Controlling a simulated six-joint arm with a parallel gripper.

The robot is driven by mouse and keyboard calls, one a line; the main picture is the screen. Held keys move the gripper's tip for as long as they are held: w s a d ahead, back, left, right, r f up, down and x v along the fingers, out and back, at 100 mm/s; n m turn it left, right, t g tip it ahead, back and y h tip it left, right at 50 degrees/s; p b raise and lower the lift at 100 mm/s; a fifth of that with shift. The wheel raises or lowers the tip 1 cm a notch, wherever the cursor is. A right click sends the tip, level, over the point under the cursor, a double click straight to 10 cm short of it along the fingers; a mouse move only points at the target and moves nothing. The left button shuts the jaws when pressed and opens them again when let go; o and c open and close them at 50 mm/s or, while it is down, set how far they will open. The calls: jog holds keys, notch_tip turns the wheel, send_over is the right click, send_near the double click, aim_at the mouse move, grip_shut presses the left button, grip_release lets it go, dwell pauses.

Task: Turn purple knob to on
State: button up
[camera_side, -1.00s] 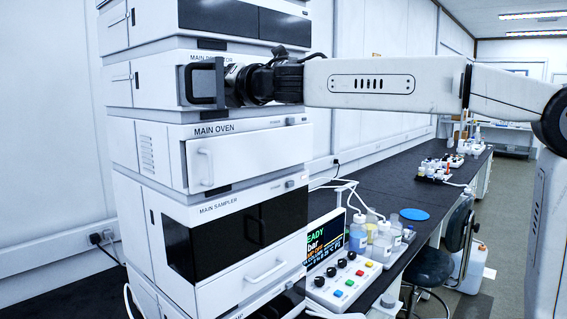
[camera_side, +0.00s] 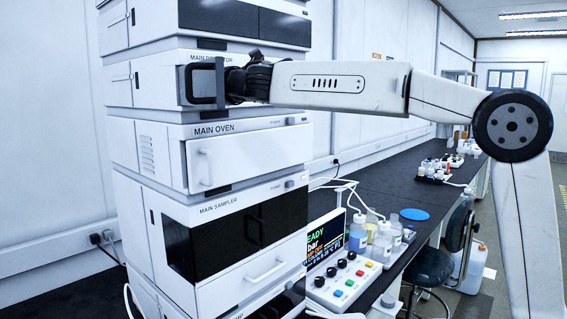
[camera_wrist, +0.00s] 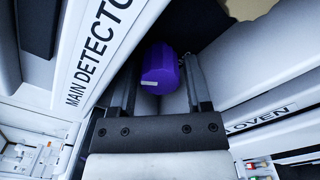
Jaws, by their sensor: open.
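The purple knob (camera_wrist: 161,69) shows in the wrist view as a faceted purple cylinder with a small pale mark on its face. My gripper (camera_wrist: 159,80) is open, with one finger to the left of the knob and one to the right. I cannot tell whether either finger touches it. In the side view my dark wrist (camera_side: 250,80) is at the front of the main detector (camera_side: 150,80). The knob cannot be made out there, and the fingers are not clear.
A control box with coloured buttons (camera_side: 344,283) and bottles stands on the bench to the right.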

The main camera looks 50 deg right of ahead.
grip_shut()
jog(key=shift+m, duration=0.5)
jog(key=m, duration=1.1)
dwell(0.5)
